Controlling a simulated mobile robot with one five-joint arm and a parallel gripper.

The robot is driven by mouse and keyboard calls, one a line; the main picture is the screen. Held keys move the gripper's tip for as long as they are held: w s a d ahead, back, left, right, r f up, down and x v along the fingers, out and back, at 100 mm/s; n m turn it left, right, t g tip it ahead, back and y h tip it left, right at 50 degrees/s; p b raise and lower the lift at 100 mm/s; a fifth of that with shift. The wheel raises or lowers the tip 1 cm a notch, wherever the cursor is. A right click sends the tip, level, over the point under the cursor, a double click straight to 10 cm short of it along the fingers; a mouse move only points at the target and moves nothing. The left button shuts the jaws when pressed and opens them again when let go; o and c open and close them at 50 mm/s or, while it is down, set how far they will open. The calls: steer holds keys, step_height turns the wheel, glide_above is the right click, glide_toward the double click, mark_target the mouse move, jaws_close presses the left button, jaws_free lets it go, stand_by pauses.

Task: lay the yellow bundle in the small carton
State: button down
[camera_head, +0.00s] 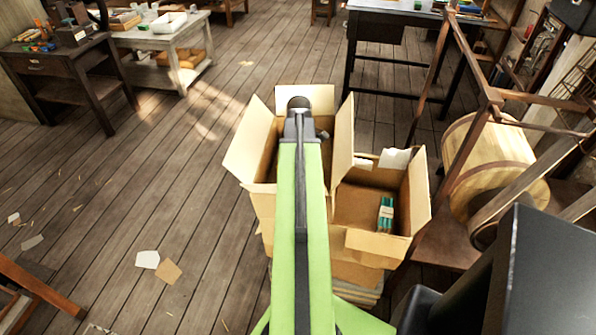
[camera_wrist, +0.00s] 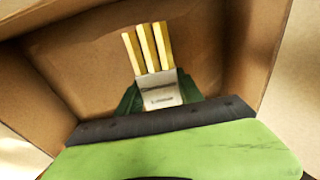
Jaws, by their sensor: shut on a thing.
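The yellow bundle (camera_wrist: 147,48), several yellow sticks in a pale printed band, shows in the wrist view. My gripper (camera_wrist: 160,92) is shut on its banded end, a dark green finger on each side. Brown carton walls and floor lie around and behind it; whether the bundle touches the floor I cannot tell. In the head view my arm reaches over the left, taller carton (camera_head: 247,145) and hides much of its inside, the fingers and the bundle. The lower, smaller-looking open carton (camera_head: 357,205) stands right beside it, with a green bundle (camera_head: 386,213) inside.
Both cartons' flaps stand out around their openings. A wooden drum in a frame (camera_head: 497,165) stands close on the right. A dark table (camera_head: 395,22) is behind, and benches (camera_head: 160,38) stand at the far left. The plank floor at left is mostly clear, with paper scraps (camera_head: 148,259).

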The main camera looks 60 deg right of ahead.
steer(key=shift+f+b, duration=0.6)
steer(key=shift+b, duration=0.05)
steer(key=c, duration=0.8)
jaws_free()
steer(key=shift+o, duration=0.2)
step_height(320, 180, up, 13)
steer(key=p, duration=1.3)
steer(key=shift+r, duration=0.2)
